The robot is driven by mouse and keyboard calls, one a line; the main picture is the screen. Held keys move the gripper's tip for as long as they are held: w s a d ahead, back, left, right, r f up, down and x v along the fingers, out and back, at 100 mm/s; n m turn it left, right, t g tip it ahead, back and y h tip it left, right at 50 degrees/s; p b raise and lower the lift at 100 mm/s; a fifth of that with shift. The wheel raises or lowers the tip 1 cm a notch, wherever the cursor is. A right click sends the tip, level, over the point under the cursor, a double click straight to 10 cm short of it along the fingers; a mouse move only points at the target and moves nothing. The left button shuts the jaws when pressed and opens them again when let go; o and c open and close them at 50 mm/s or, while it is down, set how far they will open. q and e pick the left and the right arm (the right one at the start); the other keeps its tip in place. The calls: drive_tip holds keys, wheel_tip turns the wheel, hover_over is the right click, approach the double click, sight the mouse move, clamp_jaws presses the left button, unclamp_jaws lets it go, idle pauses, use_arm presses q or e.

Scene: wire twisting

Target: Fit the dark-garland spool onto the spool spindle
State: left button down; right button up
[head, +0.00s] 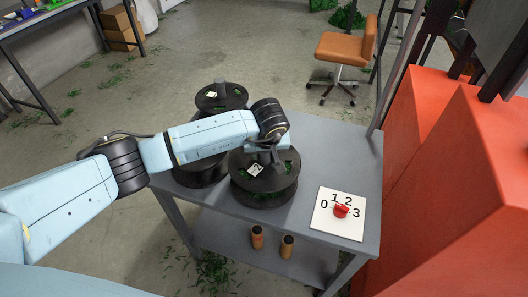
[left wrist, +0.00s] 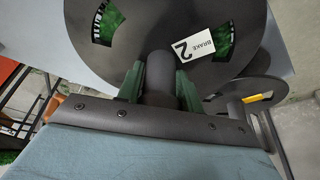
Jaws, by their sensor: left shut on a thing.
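A black spool (head: 264,190) with green garland showing through its flange windows is at the middle of the grey table. Its white label (left wrist: 197,44) reads "BRAKE 2" in the left wrist view. My left gripper (head: 268,160) comes down from above and is shut on the spool's central hub (left wrist: 158,80), one dark green finger on each side. I cannot tell whether the spool rests on the table or is slightly raised. I cannot make out the spool spindle. My right gripper is not in view.
Another black spool (head: 220,98) stands at the table's back, and one more (head: 200,175) is partly hidden behind my left arm. A dial plate (head: 327,222) numbered 0 to 3 with a red knob lies at right. A large orange machine (head: 480,180) borders the table's right side.

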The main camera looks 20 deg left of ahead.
sight(265, 164)
use_arm(q)
drive_tip(key=shift+w+f+b, duration=0.1)
drive_tip(key=shift+f+b, duration=0.2)
drive_tip(key=shift+f, duration=0.1)
drive_tip(key=c, duration=1.2)
unclamp_jaws()
drive_tip(key=shift+f, duration=0.1)
drive_tip(key=p+v, duration=0.3)
drive_tip(key=v, duration=0.1)
drive_tip(key=p+v, duration=0.6)
drive_tip(key=v, duration=0.1)
